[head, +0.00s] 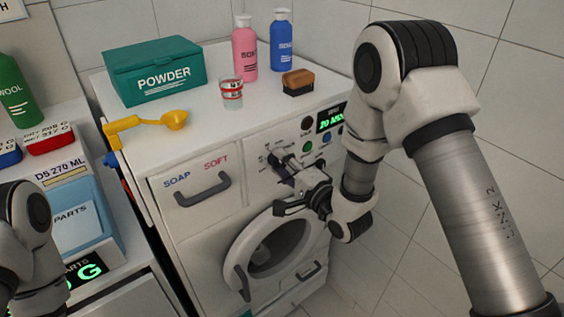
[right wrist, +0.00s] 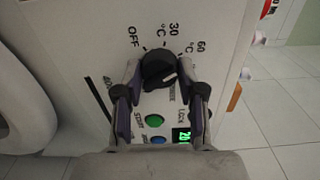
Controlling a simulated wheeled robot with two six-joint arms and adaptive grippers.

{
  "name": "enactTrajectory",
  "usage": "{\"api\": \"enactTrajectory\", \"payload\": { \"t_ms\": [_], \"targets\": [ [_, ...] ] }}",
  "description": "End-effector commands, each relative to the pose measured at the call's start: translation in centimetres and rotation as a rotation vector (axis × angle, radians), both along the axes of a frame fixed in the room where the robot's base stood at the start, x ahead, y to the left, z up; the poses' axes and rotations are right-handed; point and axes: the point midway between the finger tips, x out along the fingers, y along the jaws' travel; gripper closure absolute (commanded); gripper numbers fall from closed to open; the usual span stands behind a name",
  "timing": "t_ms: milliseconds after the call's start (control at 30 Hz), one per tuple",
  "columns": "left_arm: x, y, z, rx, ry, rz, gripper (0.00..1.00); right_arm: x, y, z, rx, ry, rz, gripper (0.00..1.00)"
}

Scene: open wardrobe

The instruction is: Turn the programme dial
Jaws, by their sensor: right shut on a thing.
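The programme dial (right wrist: 158,68) is a round black knob with a short white mark at its lower right in the right wrist view. The labels OFF, 30 °C and 60 °C stand around it on the white panel. My right gripper (head: 288,172) is at the front panel of the washing machine (head: 185,235). Its two fingers are on either side of the knob, shut on it. In the head view the gripper largely hides the dial. My left arm shows at the left edge of the head view, but its gripper does not show.
A green START button (right wrist: 154,121) and a blue button (right wrist: 158,141) sit close to the dial. The soap drawer handle (head: 203,190) and round door (head: 270,250) are nearby. On top stand a POWDER box (head: 155,75), a yellow scoop (head: 145,122), a glass, two bottles and a brush.

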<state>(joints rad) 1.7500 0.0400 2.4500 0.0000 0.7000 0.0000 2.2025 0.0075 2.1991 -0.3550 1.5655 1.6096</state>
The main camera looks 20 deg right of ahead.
Motion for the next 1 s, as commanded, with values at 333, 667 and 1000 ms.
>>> {"api": "enactTrajectory", "payload": {
  "t_ms": [333,667,1000],
  "targets": [
    [0.0,0.0,0.36,0.0,0.0,0.0,1.0,0.14,-0.12,0.26,0.115,0.034,-0.004,0.95],
    [0.0,0.0,0.36,0.0,0.0,0.0,1.0,0.13,-0.12,0.23,0.128,0.038,-0.004,0.95],
    [0.0,0.0,0.35,0.0,0.0,0.0,1.0,0.08,-0.07,0.14,0.126,0.042,-0.002,0.35]
  ]
}}
